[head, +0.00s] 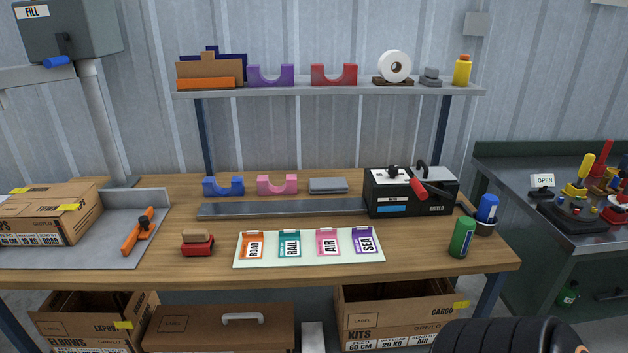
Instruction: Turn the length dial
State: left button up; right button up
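A black tape machine (395,199) stands at the right end of the workbench, behind the row of labels. On its white top plate sits a small black knob (393,171), which looks like the length dial. Its markings and setting are too small to read. A red-gripped lever (418,188) lies beside the knob on the right, and a black handle rises behind it. A blue strip shows on the machine's front. Neither of my grippers is in view, and nothing touches the machine's knob.
A label sheet (310,261) lies in front of the machine. A green can (461,237) and a blue-capped bottle (487,208) stand to its right. A metal strip (280,208) runs left from it. A shelf (330,90) spans above. A black ribbed object (500,337) fills the lower right edge.

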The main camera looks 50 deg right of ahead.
aim_at(392, 170)
jog(key=z, duration=2.3)
jog(key=i, duration=0.5)
jog(key=i+l+u, duration=0.15)
jog(key=i+u, duration=0.2)
jog(key=i+l+u, duration=0.2)
jog(key=u, duration=0.2)
jog(key=i+u, duration=0.1)
jog(key=u, duration=0.3)
